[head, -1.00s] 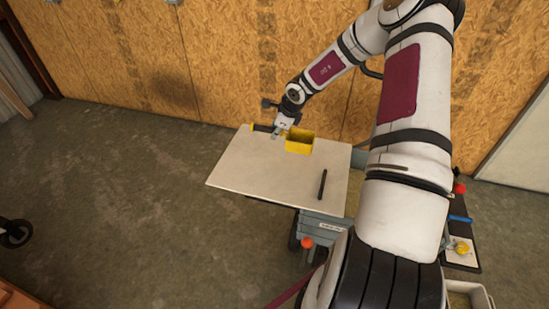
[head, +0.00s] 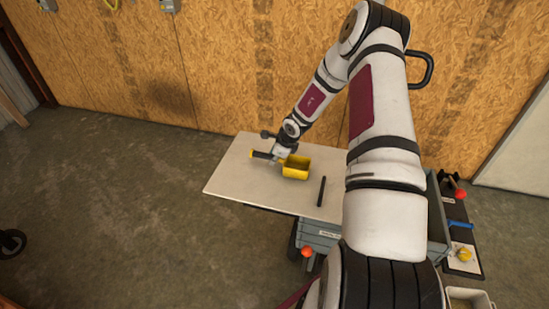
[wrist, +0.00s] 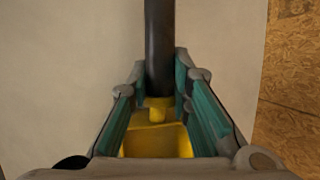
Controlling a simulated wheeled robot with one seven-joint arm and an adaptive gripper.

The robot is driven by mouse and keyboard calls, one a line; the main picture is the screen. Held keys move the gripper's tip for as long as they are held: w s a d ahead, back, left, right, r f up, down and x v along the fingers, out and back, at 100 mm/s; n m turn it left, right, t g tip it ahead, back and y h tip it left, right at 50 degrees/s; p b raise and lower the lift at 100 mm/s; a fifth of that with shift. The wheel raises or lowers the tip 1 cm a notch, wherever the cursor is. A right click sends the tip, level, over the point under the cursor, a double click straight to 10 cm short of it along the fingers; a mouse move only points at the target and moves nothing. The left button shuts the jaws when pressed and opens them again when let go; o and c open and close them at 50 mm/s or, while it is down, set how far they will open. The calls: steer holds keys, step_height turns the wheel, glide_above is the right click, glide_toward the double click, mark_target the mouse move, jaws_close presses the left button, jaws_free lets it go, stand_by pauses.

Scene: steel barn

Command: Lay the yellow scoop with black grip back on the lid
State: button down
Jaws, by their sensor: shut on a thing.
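The yellow scoop (head: 296,168) with its black grip (head: 262,155) is at my gripper (head: 279,155), over the pale lid (head: 232,180). In the wrist view the black grip (wrist: 160,45) runs between the two fingers of my gripper (wrist: 157,88), which is shut on it near the yellow neck. The yellow scoop pan (wrist: 155,142) shows below, between the fingers, partly hidden by them. The scoop lies roughly level, inside the lid's outline. I cannot tell whether its underside touches the lid.
A black bar (head: 322,191) lies on the lid, right of the scoop. The lid sits on a grey crate (head: 318,231). A dark board (head: 462,235) with small coloured items is at the right. The wooden wall (head: 215,75) stands behind. The lid's left part is bare.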

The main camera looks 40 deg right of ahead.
steer(key=c, duration=1.5)
jaws_free()
steer(key=shift+f, duration=0.1)
steer(key=shift+o, duration=0.2)
